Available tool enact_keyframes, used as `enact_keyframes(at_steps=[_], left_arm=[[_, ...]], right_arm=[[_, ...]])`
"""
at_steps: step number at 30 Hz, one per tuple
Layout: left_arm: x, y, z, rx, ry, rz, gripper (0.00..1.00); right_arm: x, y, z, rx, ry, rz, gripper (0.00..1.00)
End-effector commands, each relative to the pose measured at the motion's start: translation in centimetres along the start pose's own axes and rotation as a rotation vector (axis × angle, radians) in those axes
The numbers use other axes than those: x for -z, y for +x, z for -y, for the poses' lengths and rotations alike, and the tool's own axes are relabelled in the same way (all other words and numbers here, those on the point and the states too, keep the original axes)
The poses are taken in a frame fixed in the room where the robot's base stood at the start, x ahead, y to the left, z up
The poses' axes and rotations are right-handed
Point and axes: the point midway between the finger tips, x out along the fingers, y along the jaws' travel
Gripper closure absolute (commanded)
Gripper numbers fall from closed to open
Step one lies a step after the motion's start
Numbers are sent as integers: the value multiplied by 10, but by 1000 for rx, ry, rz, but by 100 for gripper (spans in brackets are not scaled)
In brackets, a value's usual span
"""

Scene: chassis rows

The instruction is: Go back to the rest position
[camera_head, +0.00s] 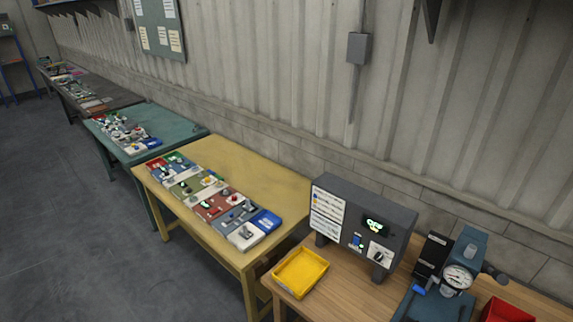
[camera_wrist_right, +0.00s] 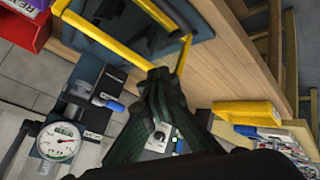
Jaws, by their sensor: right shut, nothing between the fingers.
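My right gripper (camera_wrist_right: 161,76) shows in the right wrist view as dark green fingers, drawn together with nothing between them. Its fingertips appear close to a yellow bar or frame (camera_wrist_right: 97,38); I cannot tell whether they touch. No arm or gripper of mine shows in the head view. My left gripper is in neither view.
The near wooden bench (camera_head: 345,298) holds a yellow tray (camera_head: 300,272), a grey display box (camera_head: 362,226), a gauge device (camera_head: 457,277) and a red bin (camera_head: 503,311). A yellow table (camera_head: 245,170) and a green table (camera_head: 178,122) carry parts trays. Grey floor (camera_head: 70,220) is clear at left.

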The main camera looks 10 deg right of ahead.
Motion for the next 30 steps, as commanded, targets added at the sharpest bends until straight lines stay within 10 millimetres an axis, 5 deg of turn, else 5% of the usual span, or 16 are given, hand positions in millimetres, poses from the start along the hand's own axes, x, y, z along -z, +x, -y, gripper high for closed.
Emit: enact_keyframes(at_steps=[6, 14, 30], left_arm=[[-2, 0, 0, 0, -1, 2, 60], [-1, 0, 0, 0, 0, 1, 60], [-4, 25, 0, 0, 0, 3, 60]], right_arm=[[-45, -22, 44, 169, 139, 174, 100], [-80, -55, 88, 334, 231, 338, 100], [-155, 71, 170, 369, 205, 394, 100]])
